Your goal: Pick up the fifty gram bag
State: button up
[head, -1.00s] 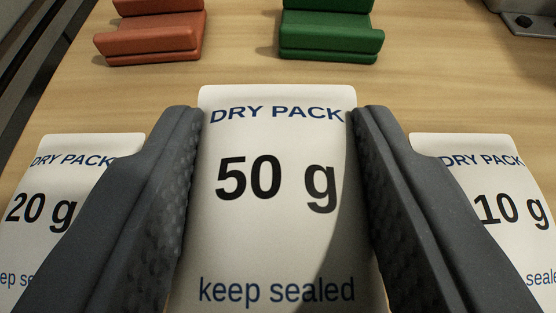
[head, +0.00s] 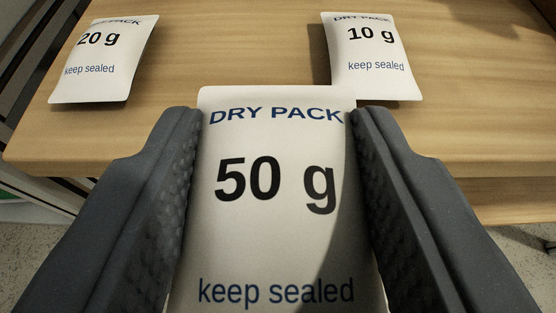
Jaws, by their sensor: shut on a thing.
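The fifty gram bag (head: 275,235) is a white packet printed "DRY PACK 50 g keep sealed". It stands between the two dark grey fingers of my gripper (head: 277,125), which are shut on its left and right sides. Its lower end is cut off by the bottom of the head view. The bag is held in front of the table's near edge, clear of the tabletop.
The 20 g bag (head: 105,58) is on the wooden table (head: 235,55) at the upper left, and the 10 g bag (head: 372,58) is at the upper right. Bare tabletop lies between them. Floor (head: 35,265) shows below the table's near edge.

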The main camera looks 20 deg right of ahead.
aim_at(268, 81)
jog(key=shift+s+f+b, duration=0.1)
jog(key=shift+s+b, duration=1.25)
jog(key=shift+b, duration=1.4)
jog(key=shift+s+r+b, duration=0.2)
jog(key=shift+s+b, duration=0.3)
jog(key=shift+b, duration=0.45)
jog(key=w+r, duration=0.1)
jog(key=w+d+r, duration=0.1)
jog(key=w, duration=0.1)
jog(key=shift+w+r, duration=0.15)
jog(key=shift+w, duration=0.15)
jog(key=shift+w+r, duration=0.4)
jog(key=shift+w, duration=0.3)
jog(key=shift+w+a+r, duration=0.2)
jog(key=shift+w+r, duration=0.3)
jog(key=shift+w, duration=0.3)
jog(key=shift+w+d+p, duration=0.1)
jog(key=shift+w+p, duration=0.05)
jog(key=shift+p, duration=0.25)
jog(key=shift+y, duration=0.3)
